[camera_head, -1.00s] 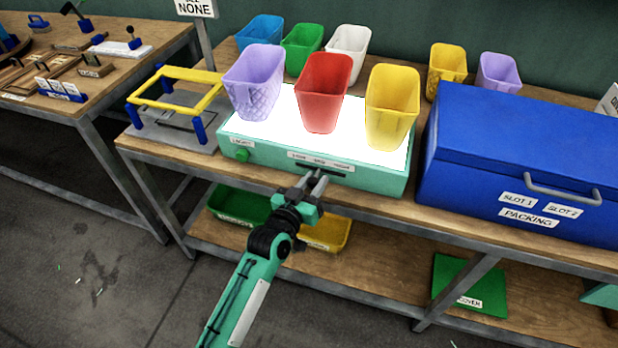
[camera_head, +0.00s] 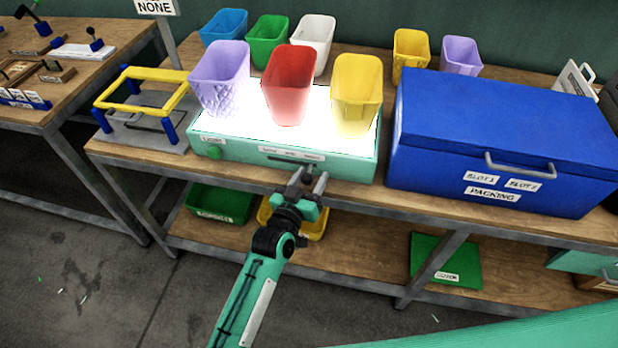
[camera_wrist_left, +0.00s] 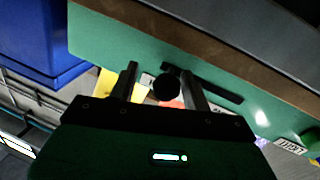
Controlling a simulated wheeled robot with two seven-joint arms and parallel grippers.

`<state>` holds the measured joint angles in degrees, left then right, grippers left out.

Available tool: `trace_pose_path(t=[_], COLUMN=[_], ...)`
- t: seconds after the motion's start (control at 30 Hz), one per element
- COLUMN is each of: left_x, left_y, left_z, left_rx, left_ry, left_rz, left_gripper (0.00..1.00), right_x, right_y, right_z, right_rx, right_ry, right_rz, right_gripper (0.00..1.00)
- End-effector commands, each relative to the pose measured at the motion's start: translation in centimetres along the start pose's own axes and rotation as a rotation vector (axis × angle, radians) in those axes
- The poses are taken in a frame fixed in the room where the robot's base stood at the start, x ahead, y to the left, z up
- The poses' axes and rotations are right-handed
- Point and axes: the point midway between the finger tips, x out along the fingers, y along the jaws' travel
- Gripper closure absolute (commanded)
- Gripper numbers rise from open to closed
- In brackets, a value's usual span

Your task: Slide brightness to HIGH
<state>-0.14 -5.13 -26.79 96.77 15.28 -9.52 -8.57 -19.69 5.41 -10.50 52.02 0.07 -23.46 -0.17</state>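The teal light box (camera_head: 230,168) stands on the bench with a glowing white top. Its front has a LOW, MED, HIGH label strip (camera_head: 291,155) over a dark slider slot (camera_head: 285,163). My left gripper (camera_head: 310,177) is at the slot's right end, below the HIGH side. In the left wrist view, its two fingers (camera_wrist_left: 160,88) stand apart on either side of a round black slider knob (camera_wrist_left: 166,87). A gap shows between the knob and the left-hand finger; the other finger is close to it, and contact is unclear. My right gripper is out of view.
Purple (camera_head: 219,80), red (camera_head: 290,85) and yellow (camera_head: 357,92) bins stand on the lit top. A blue packing box (camera_head: 500,130) is close on the right. A yellow frame stand (camera_head: 145,105) is on the left. Trays and a green cover (camera_head: 445,262) lie on the lower shelf.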

Motion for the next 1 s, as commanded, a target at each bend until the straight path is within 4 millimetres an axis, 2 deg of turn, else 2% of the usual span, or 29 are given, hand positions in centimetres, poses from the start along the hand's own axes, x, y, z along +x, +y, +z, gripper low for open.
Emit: trace_pose_path(t=[0.17,0.27,0.37,0.7,0.9,1.0], left_x=[-0.2,-1.1,-2.6,-9.8,-12.6,-13.4], left_y=[-0.1,-0.1,-0.1,0.0,0.0,0.1], left_z=[0.0,0.1,0.1,0.2,0.1,0.1], left_rx=[0.001,0.001,0.002,0.0,0.002,0.001], left_ry=[0.0,0.0,-0.001,-0.002,-0.001,-0.002], left_rz=[-0.001,-0.002,-0.002,0.0,0.0,0.0], left_gripper=[0.52,0.52,0.52,0.52,0.52,0.52], right_x=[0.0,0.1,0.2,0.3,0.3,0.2], right_y=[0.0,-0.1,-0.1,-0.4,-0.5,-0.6], right_z=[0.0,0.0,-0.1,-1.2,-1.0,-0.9], right_rx=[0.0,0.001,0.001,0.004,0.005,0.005], right_ry=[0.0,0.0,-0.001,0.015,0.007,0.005], right_rz=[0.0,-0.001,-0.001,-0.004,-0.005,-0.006], right_gripper=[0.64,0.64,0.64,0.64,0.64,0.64])
